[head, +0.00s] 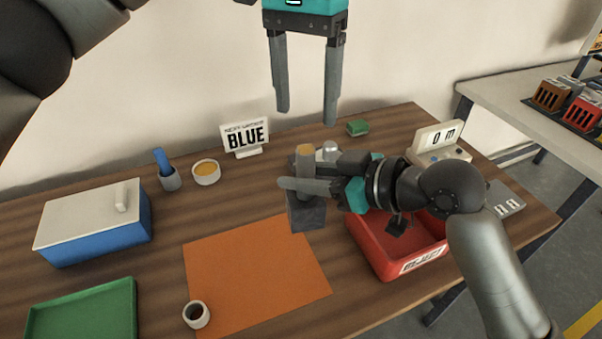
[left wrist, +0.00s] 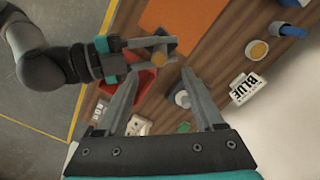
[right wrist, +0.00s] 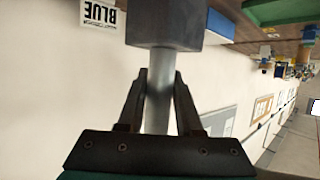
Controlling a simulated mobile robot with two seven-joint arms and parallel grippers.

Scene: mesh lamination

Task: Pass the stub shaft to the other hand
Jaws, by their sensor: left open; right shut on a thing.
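The stub shaft (head: 305,160) is a grey cylinder with a brass-coloured top end and a dark square block at its lower end. My right gripper (head: 312,187) is shut on the cylinder and holds it roughly upright above the table. The right wrist view shows the cylinder (right wrist: 159,95) between the fingers, with the block beyond them. My left gripper (head: 306,115) is open and empty, pointing down above the shaft. In the left wrist view the brass end (left wrist: 159,59) shows just beyond and between the open fingertips, apart from them.
A red reject bin (head: 375,250) stands under my right gripper. An orange mat (head: 250,275), a small cup (head: 196,314), a blue box with a white lid (head: 95,222) and a green tray (head: 85,310) lie left. A BLUE sign (head: 245,137) stands behind.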

